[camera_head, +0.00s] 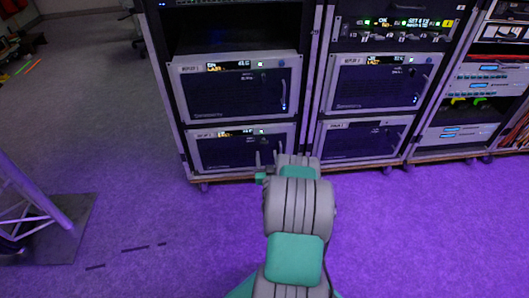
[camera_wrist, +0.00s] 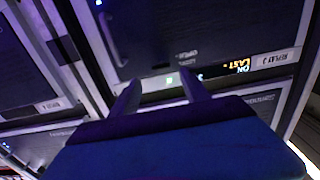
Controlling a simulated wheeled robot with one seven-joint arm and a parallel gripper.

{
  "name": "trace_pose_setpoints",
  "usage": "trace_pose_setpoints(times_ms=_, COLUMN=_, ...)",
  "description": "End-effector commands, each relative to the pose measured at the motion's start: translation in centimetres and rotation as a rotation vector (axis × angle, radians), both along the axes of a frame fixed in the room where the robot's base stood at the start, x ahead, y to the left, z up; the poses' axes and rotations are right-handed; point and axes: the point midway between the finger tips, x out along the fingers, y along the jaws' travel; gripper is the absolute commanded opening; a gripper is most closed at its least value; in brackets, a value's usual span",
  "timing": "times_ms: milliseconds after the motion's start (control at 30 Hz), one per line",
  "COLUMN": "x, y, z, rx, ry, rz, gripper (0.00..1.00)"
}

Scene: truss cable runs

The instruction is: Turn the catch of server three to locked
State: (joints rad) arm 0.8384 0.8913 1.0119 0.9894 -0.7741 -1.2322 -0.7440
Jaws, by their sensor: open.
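Server three (camera_head: 225,152) is the lower left unit in the left rack. In the wrist view its label strip (camera_wrist: 268,63) appears upside down and seems to read REPLAY 3, beside an amber display and a small green light (camera_wrist: 170,80). A curved handle (camera_wrist: 113,40) stands on its dark front. I cannot make out the catch or its position. My gripper (camera_head: 266,160) is in front of this server's lower right part. In the wrist view its two fingers (camera_wrist: 162,82) are spread and empty, near the label strip; I cannot tell if they touch it.
Another server (camera_head: 240,92) sits above, and two more (camera_head: 375,85) (camera_head: 360,142) are in the rack to the right. A truss foot on a dark plate (camera_head: 75,215) is at the left. The purple floor between is mostly clear.

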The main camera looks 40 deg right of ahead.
Motion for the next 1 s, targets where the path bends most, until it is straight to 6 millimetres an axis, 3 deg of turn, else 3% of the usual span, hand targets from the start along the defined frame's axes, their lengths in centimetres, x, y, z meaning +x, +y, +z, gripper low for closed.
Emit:
trace_pose_setpoints(times_ms=300, x=4.5, y=-2.8, z=-0.1, rx=-0.002, ry=0.002, rz=0.006, gripper=0.55)
trace_pose_setpoints(times_ms=667, x=5.6, y=-3.6, z=0.2, rx=0.001, ry=0.002, rz=0.003, gripper=0.55)
trace_pose_setpoints(times_ms=1000, x=5.6, y=-3.6, z=0.2, rx=0.001, ry=0.002, rz=0.003, gripper=0.28)
